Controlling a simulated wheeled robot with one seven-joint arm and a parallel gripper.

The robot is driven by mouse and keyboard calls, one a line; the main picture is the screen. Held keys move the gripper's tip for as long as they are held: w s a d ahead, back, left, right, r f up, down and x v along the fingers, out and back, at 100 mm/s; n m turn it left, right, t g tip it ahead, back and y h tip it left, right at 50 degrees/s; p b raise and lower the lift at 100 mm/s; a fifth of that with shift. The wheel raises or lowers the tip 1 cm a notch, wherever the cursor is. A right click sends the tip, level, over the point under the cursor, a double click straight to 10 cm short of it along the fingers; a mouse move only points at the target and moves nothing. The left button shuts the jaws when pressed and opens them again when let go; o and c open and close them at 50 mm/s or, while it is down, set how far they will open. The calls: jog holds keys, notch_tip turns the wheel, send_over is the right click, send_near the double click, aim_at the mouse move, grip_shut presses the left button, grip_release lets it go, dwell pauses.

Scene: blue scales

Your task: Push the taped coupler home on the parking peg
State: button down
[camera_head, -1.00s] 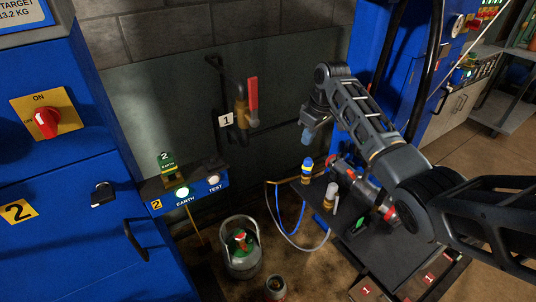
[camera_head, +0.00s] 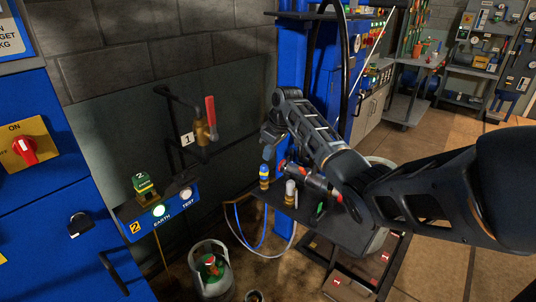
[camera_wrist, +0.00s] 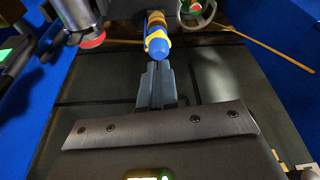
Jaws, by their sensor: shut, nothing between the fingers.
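The taped coupler (camera_head: 265,176), blue on top with a yellow band, stands upright at the left edge of a dark shelf. In the wrist view its blue rounded end (camera_wrist: 158,48) shows just beyond my fingertips, with a yellow band and brass behind. I cannot see the peg itself or how far the coupler sits on it. My gripper (camera_head: 268,142) is above the coupler in the head view. In the wrist view my gripper's grey fingers (camera_wrist: 156,70) are shut together, empty, and point at the blue end. Whether they touch it is unclear.
A white-capped fitting (camera_head: 290,192) stands just right of the coupler on the dark shelf (camera_head: 318,212). Blue and white hoses (camera_head: 240,235) hang at its left. A gas cylinder (camera_head: 211,268) stands on the floor. A red-handled valve (camera_head: 210,115) is on the wall.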

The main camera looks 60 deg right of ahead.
aim_at(265, 167)
jog(key=shift+b+x, duration=1.5)
jog(key=shift+x, duration=0.4)
jog(key=shift+f, duration=0.3)
jog(key=shift+s, duration=0.1)
notch_tip(265, 167, up, 3)
jog(key=p, duration=0.3)
jog(key=v, duration=0.7)
jog(key=shift+r, duration=0.3)
jog(key=shift+s, duration=0.1)
